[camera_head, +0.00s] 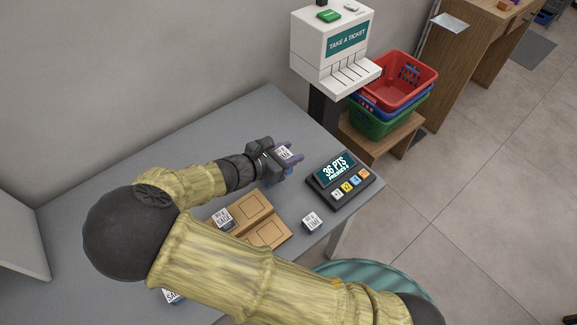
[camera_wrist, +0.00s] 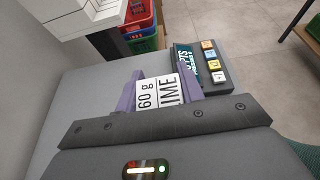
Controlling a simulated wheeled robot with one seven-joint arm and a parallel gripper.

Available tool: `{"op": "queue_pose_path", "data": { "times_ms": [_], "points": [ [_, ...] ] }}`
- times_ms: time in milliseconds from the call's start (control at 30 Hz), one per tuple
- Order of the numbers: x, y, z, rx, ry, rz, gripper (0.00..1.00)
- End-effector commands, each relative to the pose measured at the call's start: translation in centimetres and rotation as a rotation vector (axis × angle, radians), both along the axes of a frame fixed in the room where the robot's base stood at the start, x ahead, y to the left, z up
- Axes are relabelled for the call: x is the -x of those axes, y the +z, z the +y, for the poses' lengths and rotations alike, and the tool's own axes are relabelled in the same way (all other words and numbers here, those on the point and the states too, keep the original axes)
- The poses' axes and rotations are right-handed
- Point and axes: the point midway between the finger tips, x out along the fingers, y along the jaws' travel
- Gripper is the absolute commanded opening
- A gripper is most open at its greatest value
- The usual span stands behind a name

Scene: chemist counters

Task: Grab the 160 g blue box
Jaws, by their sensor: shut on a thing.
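My gripper (camera_head: 284,155) is above the grey counter, left of the ticket display. Its purple fingers are shut on a small box (camera_head: 285,152) with a white label. In the wrist view the box (camera_wrist: 159,100) sits between the fingers. Its label reads "60 g" and "IME", and the start of each line is cut off or hidden. A bit of blue shows below the fingers in the head view. I cannot tell whether the box touches the counter.
A brown tray (camera_head: 268,234) lies on the counter. Labelled boxes stand at its left (camera_head: 222,219) and right (camera_head: 311,222), and another box (camera_head: 173,296) is partly behind my arm. A display with buttons (camera_head: 341,180) stands close to my gripper. A ticket machine (camera_head: 333,45) and stacked baskets (camera_head: 395,85) are beyond.

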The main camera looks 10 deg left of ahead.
Motion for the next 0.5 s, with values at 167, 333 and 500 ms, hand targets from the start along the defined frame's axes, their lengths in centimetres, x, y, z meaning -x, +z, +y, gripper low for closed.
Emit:
{"op": "queue_pose_path", "data": {
  "times_ms": [167, 333, 500],
  "points": [
    [0.0, 3.4, 0.0, -0.003, 0.000, -0.001, 0.11],
    [0.0, 5.1, 0.0, -0.001, 0.000, -0.001, 0.11],
    [0.0, 5.6, 0.0, 0.001, 0.000, -0.001, 0.11]
  ]
}}
